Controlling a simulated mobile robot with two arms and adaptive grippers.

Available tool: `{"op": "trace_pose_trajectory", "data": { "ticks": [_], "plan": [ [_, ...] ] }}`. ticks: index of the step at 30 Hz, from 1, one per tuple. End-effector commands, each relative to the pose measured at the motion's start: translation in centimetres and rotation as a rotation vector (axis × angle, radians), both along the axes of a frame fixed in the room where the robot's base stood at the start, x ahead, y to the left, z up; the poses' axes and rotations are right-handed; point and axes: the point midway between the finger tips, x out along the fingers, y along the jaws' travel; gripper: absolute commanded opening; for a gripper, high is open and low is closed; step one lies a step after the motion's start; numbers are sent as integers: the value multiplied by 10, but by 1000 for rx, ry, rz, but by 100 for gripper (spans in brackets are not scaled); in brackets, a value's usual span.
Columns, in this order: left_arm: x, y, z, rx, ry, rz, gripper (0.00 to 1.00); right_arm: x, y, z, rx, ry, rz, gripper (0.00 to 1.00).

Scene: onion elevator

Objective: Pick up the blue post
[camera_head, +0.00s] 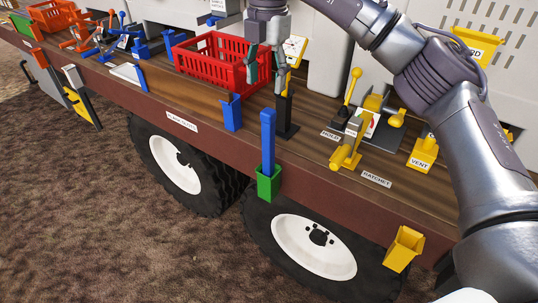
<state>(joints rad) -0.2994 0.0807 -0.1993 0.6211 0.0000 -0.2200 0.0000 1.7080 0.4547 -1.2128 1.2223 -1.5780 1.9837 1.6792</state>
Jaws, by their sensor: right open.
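The blue post (268,143) stands upright in a green holder (268,183) on the front side of the wooden deck. My right gripper (266,70) comes in from the upper right. It is open and points down, above and behind the blue post, near the right end of the red crate. It appears apart from the post. The post's lower end is hidden inside the green holder. My left gripper is out of view.
A red crate (203,68) stands on the deck (318,145) beside my right gripper. A black stand (284,118) is just below the gripper. An empty-looking blue holder (232,113) and a yellow holder (404,249) sit along the front edge. Yellow levers (350,150) stand to the right.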

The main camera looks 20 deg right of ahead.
Motion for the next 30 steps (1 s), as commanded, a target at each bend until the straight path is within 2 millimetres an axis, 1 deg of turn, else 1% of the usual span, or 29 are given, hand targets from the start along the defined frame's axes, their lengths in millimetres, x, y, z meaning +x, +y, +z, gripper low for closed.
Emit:
{"op": "trace_pose_trajectory", "data": {
  "ticks": [1,3,9,13,15,19,22,26,27,30],
  "plan": [
    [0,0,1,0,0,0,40,-1,-6,0,-21,5,-18,56],
    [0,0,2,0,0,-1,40,-1,-9,-7,-33,7,-28,56],
    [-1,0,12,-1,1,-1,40,-1,-9,-45,-31,9,-24,56],
    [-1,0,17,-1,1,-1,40,0,-8,-67,-30,7,-23,56],
    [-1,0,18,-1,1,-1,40,0,-8,-74,-29,6,-22,56],
    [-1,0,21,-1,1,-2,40,0,-8,-81,-28,6,-22,56],
    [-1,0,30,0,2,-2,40,3,-9,-90,-28,9,-23,56],
    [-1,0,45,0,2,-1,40,10,-9,-108,-28,8,-22,56],
    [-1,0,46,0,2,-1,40,9,-9,-116,-27,9,-21,56],
    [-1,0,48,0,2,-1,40,10,-9,-127,-28,6,-21,56]
  ]
}}
